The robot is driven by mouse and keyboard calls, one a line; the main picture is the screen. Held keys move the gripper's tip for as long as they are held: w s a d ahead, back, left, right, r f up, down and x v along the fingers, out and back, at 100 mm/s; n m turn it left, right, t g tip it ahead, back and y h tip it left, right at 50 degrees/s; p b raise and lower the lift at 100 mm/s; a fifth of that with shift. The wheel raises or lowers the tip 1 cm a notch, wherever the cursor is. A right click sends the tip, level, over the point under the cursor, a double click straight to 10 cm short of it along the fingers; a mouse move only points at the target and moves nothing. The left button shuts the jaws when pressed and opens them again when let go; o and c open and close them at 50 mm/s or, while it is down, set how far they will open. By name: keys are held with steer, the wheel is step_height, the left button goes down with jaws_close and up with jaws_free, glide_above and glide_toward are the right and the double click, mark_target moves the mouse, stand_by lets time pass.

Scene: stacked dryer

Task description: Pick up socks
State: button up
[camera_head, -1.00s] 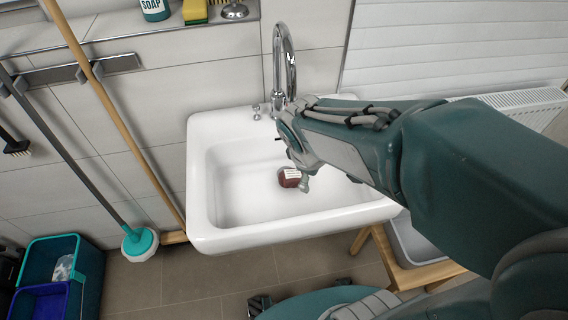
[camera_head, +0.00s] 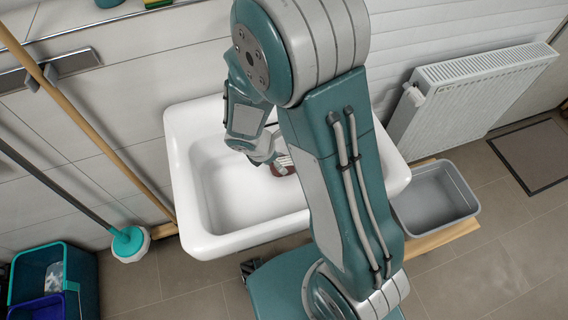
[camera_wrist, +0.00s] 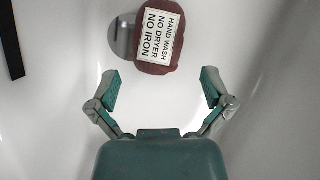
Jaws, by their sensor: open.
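The socks appear as a dark red bundle (camera_wrist: 153,66) with a white label reading "HAND WASH NO DRYER NO IRON", lying in the white sink basin (camera_wrist: 60,110). In the head view the bundle (camera_head: 281,169) is mostly hidden behind my arm. My gripper (camera_wrist: 161,82) is open and empty in the wrist view, with its two fingers spread wide. The bundle lies ahead of and between the fingertips, apart from both. In the head view my gripper (camera_head: 274,163) is down inside the sink (camera_head: 245,205), close to the bundle.
A grey tub (camera_head: 437,196) on a wooden stool stands right of the sink, below a white radiator (camera_head: 470,95). A broom handle (camera_head: 95,125), a teal-headed mop (camera_head: 130,243) and buckets (camera_head: 55,280) stand at the left. A round metal drain (camera_wrist: 122,38) lies beside the bundle.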

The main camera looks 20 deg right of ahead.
mark_target(281, 163)
steer(key=x, duration=0.5)
steer(key=shift+w+d+f, duration=0.2)
steer(key=shift+w+d, duration=0.05)
steer(key=shift+d, duration=0.05)
steer(key=shift+c, duration=0.3)
steer(key=c, duration=1)
steer(key=shift+r, duration=0.1)
